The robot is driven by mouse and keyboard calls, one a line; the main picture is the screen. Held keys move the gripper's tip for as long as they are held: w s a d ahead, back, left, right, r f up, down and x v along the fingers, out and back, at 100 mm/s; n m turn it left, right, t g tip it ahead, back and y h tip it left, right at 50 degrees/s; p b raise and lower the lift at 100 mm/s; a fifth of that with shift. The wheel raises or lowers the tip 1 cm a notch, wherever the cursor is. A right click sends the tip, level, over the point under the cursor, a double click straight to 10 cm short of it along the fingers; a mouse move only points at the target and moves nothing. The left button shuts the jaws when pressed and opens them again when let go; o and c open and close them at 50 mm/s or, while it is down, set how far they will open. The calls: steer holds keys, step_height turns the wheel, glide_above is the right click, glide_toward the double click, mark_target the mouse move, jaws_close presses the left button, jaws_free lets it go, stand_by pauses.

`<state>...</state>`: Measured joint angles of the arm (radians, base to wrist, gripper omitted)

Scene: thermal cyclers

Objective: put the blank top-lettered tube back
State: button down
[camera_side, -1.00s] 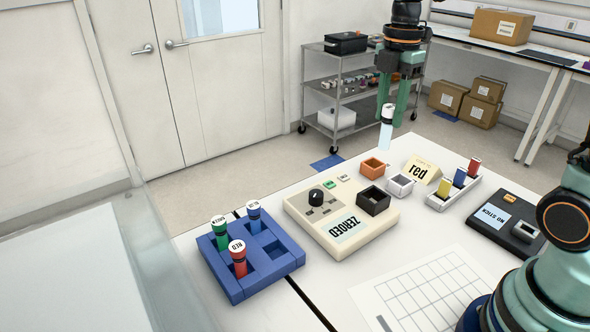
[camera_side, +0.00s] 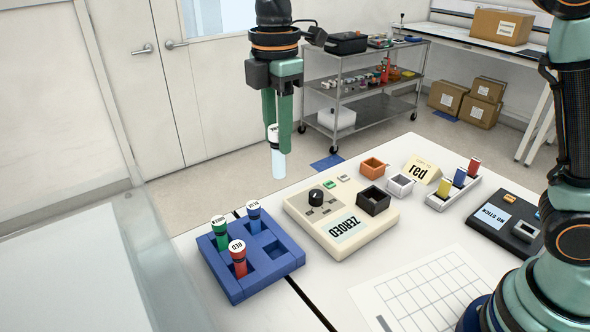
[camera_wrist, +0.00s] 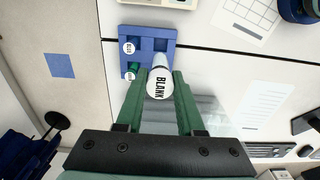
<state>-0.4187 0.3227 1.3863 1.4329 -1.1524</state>
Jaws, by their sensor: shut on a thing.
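The blank tube (camera_side: 278,160) is pale and translucent with a white lettered cap. My gripper (camera_side: 277,128) is shut on it near the cap and holds it upright in the air, above and behind the blue rack. The wrist view shows BLANK on its cap (camera_wrist: 158,84) between my green fingers. In the wrist view the held tube hides part of the rack (camera_wrist: 166,33).
A grid sheet (camera_side: 430,290) lies in front.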

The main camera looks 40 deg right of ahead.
steer(key=shift+s+a+f, duration=0.1)
steer(key=shift+a+f, duration=0.05)
steer(key=shift+a, duration=0.55)
steer(key=f, duration=2)
steer(key=shift+a, duration=0.2)
steer(key=c, duration=0.5)
jaws_free()
steer(key=shift+f, duration=0.15)
